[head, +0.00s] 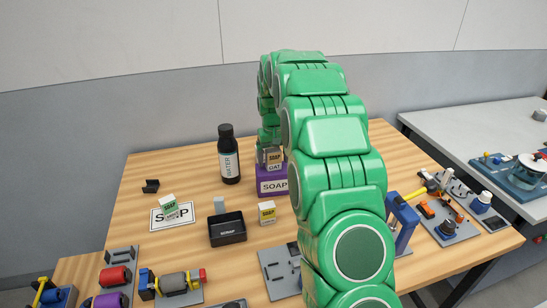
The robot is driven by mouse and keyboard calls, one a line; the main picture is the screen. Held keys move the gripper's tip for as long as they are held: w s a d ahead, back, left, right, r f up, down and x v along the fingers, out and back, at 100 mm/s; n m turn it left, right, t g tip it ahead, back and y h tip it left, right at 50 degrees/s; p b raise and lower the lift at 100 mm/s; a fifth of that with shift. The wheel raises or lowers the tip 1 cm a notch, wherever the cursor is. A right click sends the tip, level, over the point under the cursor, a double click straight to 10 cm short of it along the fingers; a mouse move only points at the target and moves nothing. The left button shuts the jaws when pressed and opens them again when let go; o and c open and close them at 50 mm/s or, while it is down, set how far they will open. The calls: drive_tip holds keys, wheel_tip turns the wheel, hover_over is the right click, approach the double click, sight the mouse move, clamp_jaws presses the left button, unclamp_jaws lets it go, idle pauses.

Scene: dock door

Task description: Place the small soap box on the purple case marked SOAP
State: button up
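The purple case marked SOAP (272,184) stands near the back middle of the table, partly behind my arm. A small box with a brown SOAP band and a white OAT label (274,163) is directly over its top; I cannot tell whether it rests on it or is held just above. My gripper (270,149) points down at this box, and its fingers are too small and hidden to read. A green-and-white soap box (169,206) is on a white SOAP card (187,217) at the left. A yellow-and-white soap box (267,213) stands in front of the purple case.
A dark WATER bottle (229,156) stands left of the purple case. A black SCRAP tray (227,231) and a small grey block (219,205) are in front. Fixtures with red and purple cylinders line the front left. A blue frame (403,220) and tools are at the right.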

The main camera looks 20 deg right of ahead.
sight(273, 150)
wheel_tip(273, 150, up, 11)
drive_tip(key=shift+f, duration=0.2)
drive_tip(key=shift+r, duration=0.85)
drive_tip(key=shift+s, duration=0.2)
drive_tip(key=s+a+r+g, duration=0.1)
drive_tip(key=s+a, duration=0.2)
drive_tip(key=s, duration=1.5)
drive_tip(key=s+a+r, duration=0.1)
drive_tip(key=s+a, duration=0.2)
drive_tip(key=s, duration=1.6)
drive_tip(key=s+f, duration=0.2)
drive_tip(key=s, duration=0.5)
drive_tip(key=s+f, duration=0.2)
drive_tip(key=s, duration=0.5)
drive_tip(key=shift+s+a+f+g, duration=0.25)
drive_tip(key=shift+s+a+g, duration=0.05)
drive_tip(key=shift+a+g, duration=0.1)
